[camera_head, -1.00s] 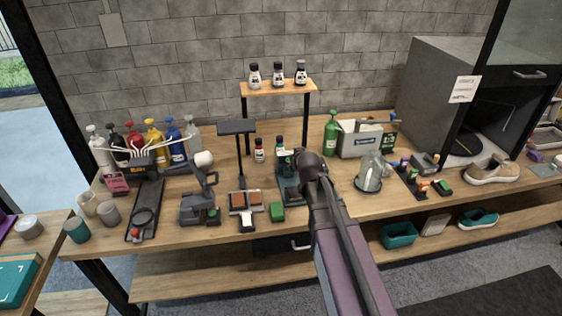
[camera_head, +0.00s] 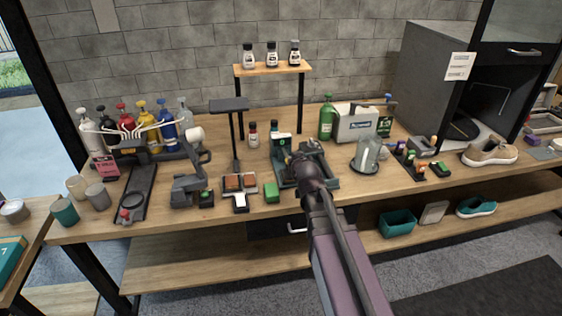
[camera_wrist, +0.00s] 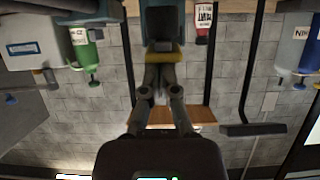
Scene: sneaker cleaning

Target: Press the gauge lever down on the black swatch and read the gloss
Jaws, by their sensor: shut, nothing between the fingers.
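A dark green bench device (camera_head: 283,170) with an upright part bearing a white-and-green label (camera_head: 285,140) stands mid-table; I take it for the gauge. My gripper (camera_head: 291,159) is shut and empty, its tips at this device. In the wrist view the closed fingertips (camera_wrist: 164,68) point at a yellow bar (camera_wrist: 165,57) on a teal-grey part, which may be the lever. I cannot tell whether they touch. The gripper and arm hide much of the device, and I cannot make out the black swatch.
A glass dome (camera_head: 368,156) stands to the right. A small shelf (camera_head: 272,69) with bottles rises behind. The front table edge runs under my arm.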

